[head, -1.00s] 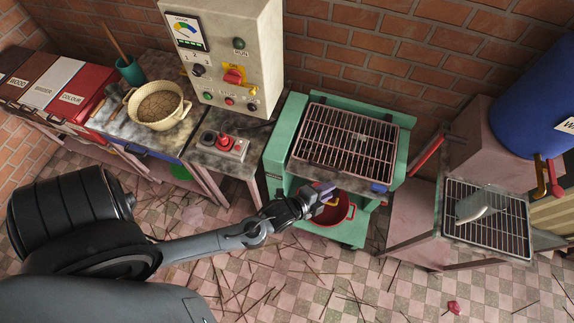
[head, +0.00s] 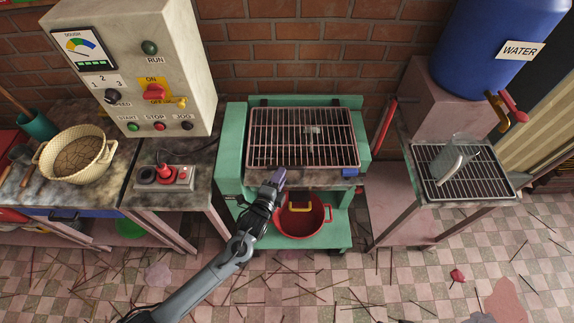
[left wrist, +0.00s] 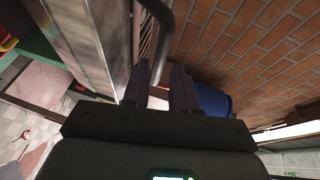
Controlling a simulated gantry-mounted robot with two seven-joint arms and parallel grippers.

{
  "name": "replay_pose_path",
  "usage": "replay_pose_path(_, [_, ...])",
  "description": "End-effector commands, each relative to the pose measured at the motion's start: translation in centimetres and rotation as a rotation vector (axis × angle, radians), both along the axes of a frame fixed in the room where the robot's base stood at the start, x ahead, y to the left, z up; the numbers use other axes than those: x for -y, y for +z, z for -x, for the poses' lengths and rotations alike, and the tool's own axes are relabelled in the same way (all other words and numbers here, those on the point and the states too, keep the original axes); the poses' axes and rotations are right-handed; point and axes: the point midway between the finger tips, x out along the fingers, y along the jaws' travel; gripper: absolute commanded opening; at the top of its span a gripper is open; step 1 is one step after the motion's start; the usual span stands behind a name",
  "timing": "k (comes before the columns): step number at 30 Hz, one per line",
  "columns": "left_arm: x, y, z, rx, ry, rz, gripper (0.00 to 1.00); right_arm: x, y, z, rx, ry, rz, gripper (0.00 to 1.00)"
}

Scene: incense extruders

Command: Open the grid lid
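The grid lid (head: 290,150) is a rectangular metal grid lying flat on top of the green machine (head: 232,150) in the head view. A blue piece (head: 350,172) sits at its front right corner. My left gripper (head: 279,177) is just in front of the machine's front top edge, left of the middle. In the left wrist view its two dark fingers (left wrist: 162,88) stand apart with nothing visible held between them. A metal panel edge and grid bars (left wrist: 148,38) run close beside the left finger, with a curved grey bar (left wrist: 163,18) above. Contact cannot be told. My right gripper is not in view.
A red pot (head: 303,228) stands on the machine's lower shelf, below my gripper. The control box (head: 130,70) is at left. A rack table (head: 465,185) with a metal jug (head: 452,158) and the blue water tank (head: 500,40) are at right. The floor in front has scattered sticks.

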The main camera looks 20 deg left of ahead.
Motion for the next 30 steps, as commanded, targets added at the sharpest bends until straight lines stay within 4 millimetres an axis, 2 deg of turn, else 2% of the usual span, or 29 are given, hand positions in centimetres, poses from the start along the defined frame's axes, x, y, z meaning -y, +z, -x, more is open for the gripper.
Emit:
replay_pose_path(6, [0.1, -0.7, -3.6, 0.002, 0.001, 0.001, 0.27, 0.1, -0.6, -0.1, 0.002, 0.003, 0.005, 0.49])
replay_pose_path(12, [0.2, -1.1, -5.8, 0.0, 0.0, 0.001, 0.27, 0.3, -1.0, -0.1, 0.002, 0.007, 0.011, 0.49])
replay_pose_path(18, [0.2, -1.2, -6.7, 0.0, -0.001, 0.001, 0.27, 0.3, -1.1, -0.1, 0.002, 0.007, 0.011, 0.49])
replay_pose_path(26, [0.3, -1.3, -6.8, -0.001, -0.001, 0.001, 0.27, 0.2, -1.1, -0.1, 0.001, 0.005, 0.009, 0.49])
replay_pose_path(30, [0.2, -1.3, -6.7, -0.001, -0.001, 0.001, 0.09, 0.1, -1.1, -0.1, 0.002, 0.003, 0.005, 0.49])
